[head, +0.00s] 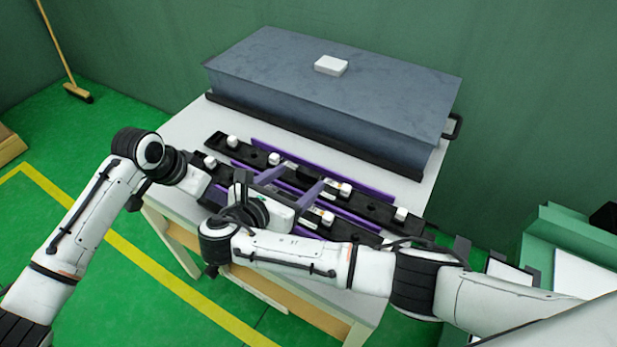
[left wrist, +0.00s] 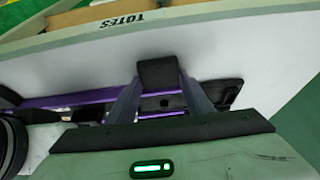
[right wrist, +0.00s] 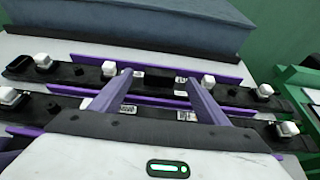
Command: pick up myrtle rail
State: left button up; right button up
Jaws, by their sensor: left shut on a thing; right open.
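Two long black rails with purple edge strips and white clips lie side by side on the white table. The far rail (head: 375,209) also shows in the right wrist view (right wrist: 235,94). The near rail (head: 200,161) is partly hidden by my arms; it shows in the right wrist view (right wrist: 28,108). Which is the myrtle one I cannot tell. My right gripper (right wrist: 160,80) is open, its purple-grey fingers spread above the rails, apparently empty. My left gripper (left wrist: 158,88) is shut on a dark block (left wrist: 158,74) at the near-left of the table; its link to the rail is unclear.
A large grey-blue case (head: 340,95) stands at the back of the table, with a small white box (head: 331,65) on top. A green bench (head: 560,235) is at the right. The white table (head: 180,127) has a bare strip at its left. My forearms cross the near side.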

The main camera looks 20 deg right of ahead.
aim_at(309, 171)
jog(key=x, duration=0.3)
jog(key=shift+w+d, duration=0.1)
jog(key=shift+d, duration=0.1)
jog(key=shift+c, duration=0.5)
jog(key=shift+r, duration=0.1)
jog(key=c, duration=1.3)
pick_arm(q)
jog(key=o, duration=1.3)
jog(key=shift+c, duration=0.2)
pick_arm(e)
notch_tip(309, 171, up, 10)
pick_arm(q)
jog(key=shift+r, duration=0.1)
